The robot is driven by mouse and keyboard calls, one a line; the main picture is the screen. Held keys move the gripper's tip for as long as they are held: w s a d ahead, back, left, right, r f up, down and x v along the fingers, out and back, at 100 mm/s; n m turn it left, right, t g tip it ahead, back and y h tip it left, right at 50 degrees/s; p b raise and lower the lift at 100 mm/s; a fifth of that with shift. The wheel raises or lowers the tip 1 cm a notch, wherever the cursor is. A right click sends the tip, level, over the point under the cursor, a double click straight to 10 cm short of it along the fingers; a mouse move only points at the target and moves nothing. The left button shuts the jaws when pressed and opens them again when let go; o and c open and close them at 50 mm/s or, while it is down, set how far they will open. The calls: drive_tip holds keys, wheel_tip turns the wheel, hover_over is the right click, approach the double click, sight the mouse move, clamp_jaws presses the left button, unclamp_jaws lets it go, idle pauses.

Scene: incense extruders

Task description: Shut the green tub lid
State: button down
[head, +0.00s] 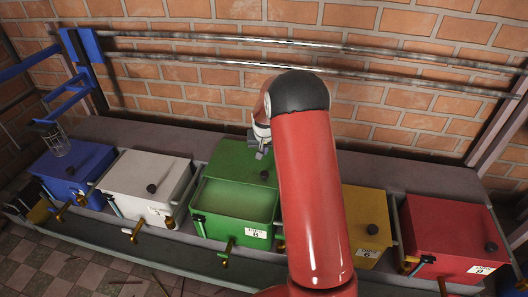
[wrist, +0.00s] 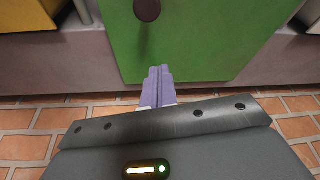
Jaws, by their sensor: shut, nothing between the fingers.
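The green tub (head: 211,226) stands in the middle of the row. Its front part is open and shows a pale interior. The green lid (head: 232,160) lies at the tub's wall side, with a dark knob near its front right. The wrist view shows the lid (wrist: 215,45) as a flat green panel, with the knob (wrist: 148,9) at the top. My gripper (head: 262,153) is at the lid's rear right in the head view, partly hidden by my arm. In the wrist view its closed purple fingers (wrist: 160,72) overlap the lid's wall-side edge; contact is unclear.
A blue tub (head: 72,166) and a white tub (head: 140,178) stand left, a yellow tub (head: 362,215) and a red tub (head: 445,228) right, all with lids on. A brick wall (head: 200,100) with metal rails (head: 190,60) rises behind the row.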

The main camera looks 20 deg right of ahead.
sight(264, 169)
drive_tip(key=x, duration=0.7)
drive_tip(key=shift+s, duration=0.15)
drive_tip(key=shift+s+a+r, duration=0.1)
drive_tip(key=shift+s+a, duration=0.15)
drive_tip(key=shift+s, duration=0.35)
drive_tip(key=shift+s+a+r, duration=0.1)
drive_tip(key=shift+s+a, duration=0.1)
drive_tip(key=shift+s, duration=0.4)
drive_tip(key=shift+s+a+f, duration=0.1)
drive_tip(key=shift+s+a, duration=0.1)
drive_tip(key=shift+s, duration=0.4)
